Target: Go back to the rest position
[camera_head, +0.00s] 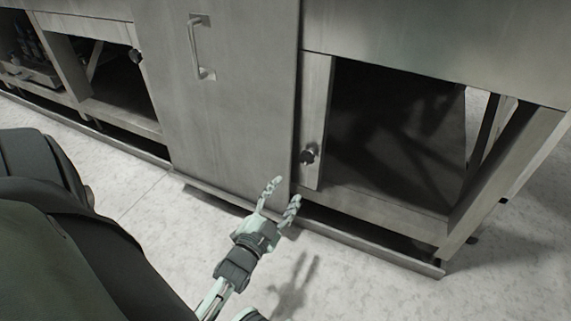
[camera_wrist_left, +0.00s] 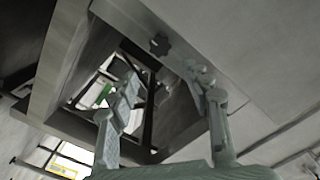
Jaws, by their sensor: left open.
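My left gripper (camera_head: 283,193) is open and empty in the lower middle of the head view, with its two fingers apart and pointing up toward the steel cabinet. It shows in front of the cabinet's bottom edge, left of and below a black knob (camera_head: 308,156). I cannot tell how far it is from the cabinet, but no contact shows. In the left wrist view, both fingers (camera_wrist_left: 166,88) stand apart with nothing between them, and a black knob (camera_wrist_left: 159,44) shows beyond them. My right gripper is not in view.
A closed steel door panel (camera_head: 235,110) has a vertical handle (camera_head: 204,47). Right of it is an open, dark compartment (camera_head: 385,135); another opening (camera_head: 118,85) lies at the left. A low ledge (camera_head: 365,244) runs along the bottom. The pale floor (camera_head: 365,295) in front is clear.

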